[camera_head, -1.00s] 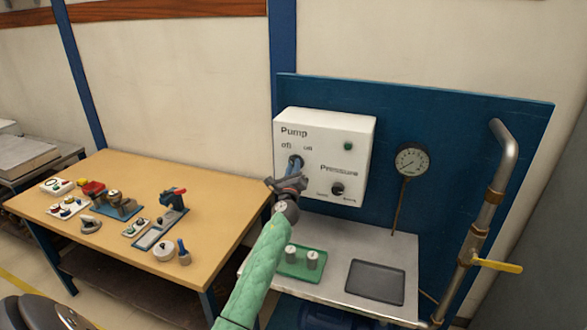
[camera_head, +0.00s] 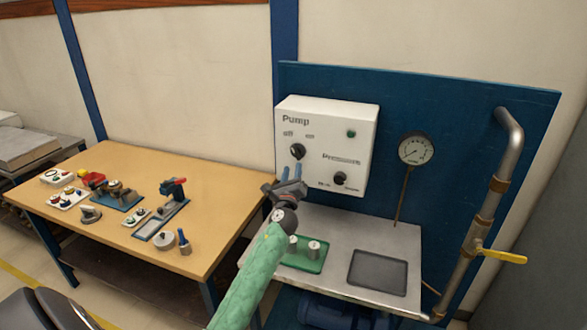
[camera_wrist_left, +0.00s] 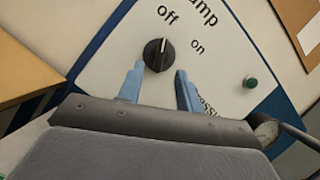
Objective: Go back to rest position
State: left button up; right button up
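My left gripper (camera_head: 292,172) is in front of the white pump box, just below the black pump knob (camera_head: 297,151). Its two blue fingers are apart with nothing between them. In the left wrist view the open fingers of the left gripper (camera_wrist_left: 161,90) lie below the knob (camera_wrist_left: 157,55), clear of it. The knob's white mark points up toward "off". My green left arm comes up from the bottom of the head view. My right gripper is not in view.
The pump box (camera_head: 335,120) also carries a pressure knob (camera_head: 340,178) and a green button (camera_head: 351,133). A green tray (camera_head: 310,264) with metal weights and a dark tray (camera_head: 378,272) lie on the bench below. A gauge, a yellow-handled pipe and a wooden table (camera_head: 140,160) stand nearby.

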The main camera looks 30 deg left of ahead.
pick_arm(q)
jog(key=shift+s+d+f, duration=0.1)
jog(key=shift+s+d, duration=0.1)
jog(key=shift+s, duration=0.15)
